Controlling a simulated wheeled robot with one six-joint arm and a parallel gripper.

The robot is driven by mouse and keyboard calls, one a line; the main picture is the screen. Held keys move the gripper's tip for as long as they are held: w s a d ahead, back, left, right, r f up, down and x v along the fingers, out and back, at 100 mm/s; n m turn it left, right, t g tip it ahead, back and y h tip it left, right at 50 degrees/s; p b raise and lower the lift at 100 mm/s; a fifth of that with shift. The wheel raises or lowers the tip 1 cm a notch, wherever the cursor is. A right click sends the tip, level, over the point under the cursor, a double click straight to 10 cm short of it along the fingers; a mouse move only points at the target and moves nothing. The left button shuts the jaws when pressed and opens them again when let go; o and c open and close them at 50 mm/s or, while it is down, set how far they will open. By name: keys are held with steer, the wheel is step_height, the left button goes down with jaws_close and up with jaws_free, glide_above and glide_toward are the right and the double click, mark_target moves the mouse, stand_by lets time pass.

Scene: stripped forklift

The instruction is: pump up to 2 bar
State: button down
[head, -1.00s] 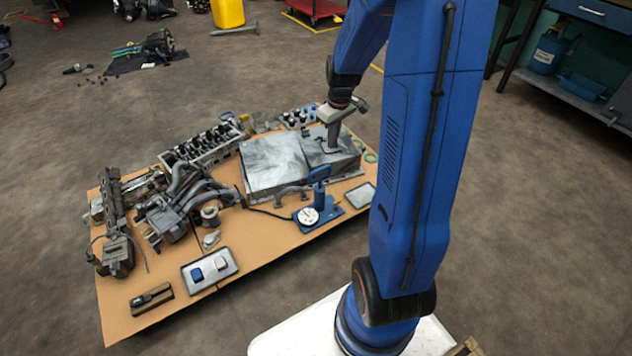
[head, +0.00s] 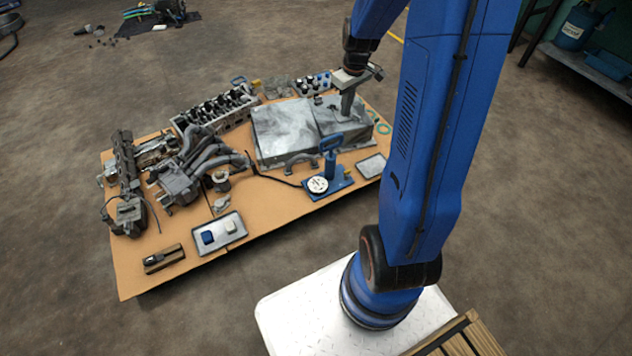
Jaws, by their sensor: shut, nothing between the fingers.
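The hand pump (head: 331,152) stands upright on a small blue base (head: 342,181) near the front right of the brown work surface. Its blue T-handle is at the top. A round white gauge (head: 317,185) sits beside it; its reading is too small to tell. A thin black hose (head: 272,179) runs left from the pump towards the grey engine parts. My gripper (head: 347,112) points down over the grey metal cover behind the pump, apart from the handle. It is shut and empty. I cannot tell whether its tips touch the cover.
The large grey cover (head: 280,132) lies behind the pump. A pipe manifold (head: 205,160) and a cylinder head (head: 215,108) lie left. A tray with blue and white blocks (head: 221,233) is at the front; an empty tray (head: 371,166) is right of the pump.

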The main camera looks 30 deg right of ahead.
glide_toward(333, 137)
steer(key=shift+r, duration=0.15)
stand_by(0.5)
steer(key=shift+w+f, duration=0.15)
steer(key=shift+f, duration=1.6)
steer(key=shift+w+f, duration=0.1)
steer(key=shift+f, duration=1.65)
